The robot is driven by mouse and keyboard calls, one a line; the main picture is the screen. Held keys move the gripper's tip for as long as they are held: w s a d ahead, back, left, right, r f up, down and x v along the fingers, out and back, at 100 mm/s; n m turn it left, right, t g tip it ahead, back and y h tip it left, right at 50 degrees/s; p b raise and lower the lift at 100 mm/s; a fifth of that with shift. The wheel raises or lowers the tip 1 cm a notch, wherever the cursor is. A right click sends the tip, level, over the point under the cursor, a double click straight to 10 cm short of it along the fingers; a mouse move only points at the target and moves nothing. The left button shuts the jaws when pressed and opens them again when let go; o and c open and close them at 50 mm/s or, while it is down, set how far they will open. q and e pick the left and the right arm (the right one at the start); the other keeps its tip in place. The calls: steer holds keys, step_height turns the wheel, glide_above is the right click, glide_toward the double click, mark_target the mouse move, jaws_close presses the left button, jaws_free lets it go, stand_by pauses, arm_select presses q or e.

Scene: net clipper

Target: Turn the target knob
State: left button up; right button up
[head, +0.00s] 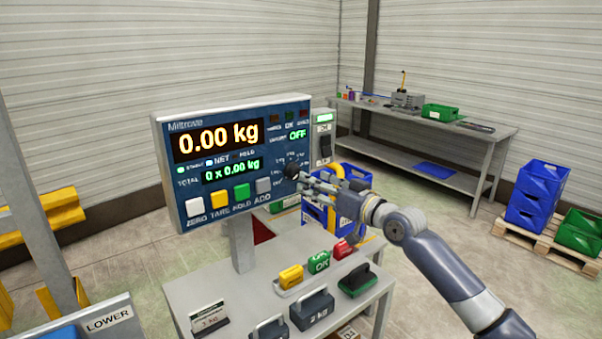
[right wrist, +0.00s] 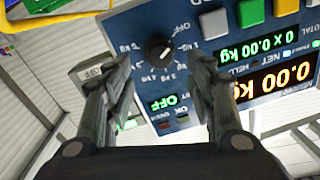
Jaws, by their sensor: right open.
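A black rotary knob (right wrist: 158,51) with a pale pointer line sits on the blue panel of the scale display (right wrist: 275,120). Printed kg marks and OFF ring it. In the head view the knob (head: 292,170) is partly covered by my right gripper (head: 300,182). In the right wrist view the open fingers of my right gripper (right wrist: 163,62) stand on either side of the knob, with gaps to it. Whether the fingertips touch the panel cannot be told. The display (head: 240,150) reads 0.00 kg, 0 x 0.00 kg and OFF. My left gripper is not in view.
Below the display a grey table (head: 215,285) carries weights (head: 312,308), a green OK block (head: 319,261), and yellow and red blocks. A grey switch box (head: 324,138) adjoins the display's right edge. A workbench (head: 440,130) and blue crates (head: 538,190) stand farther right.

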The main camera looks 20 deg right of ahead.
mark_target(298, 175)
steer(key=shift+p+x, duration=0.5)
steer(key=shift+x, duration=2.65)
steer(key=shift+f, duration=0.1)
steer(key=c, duration=1.1)
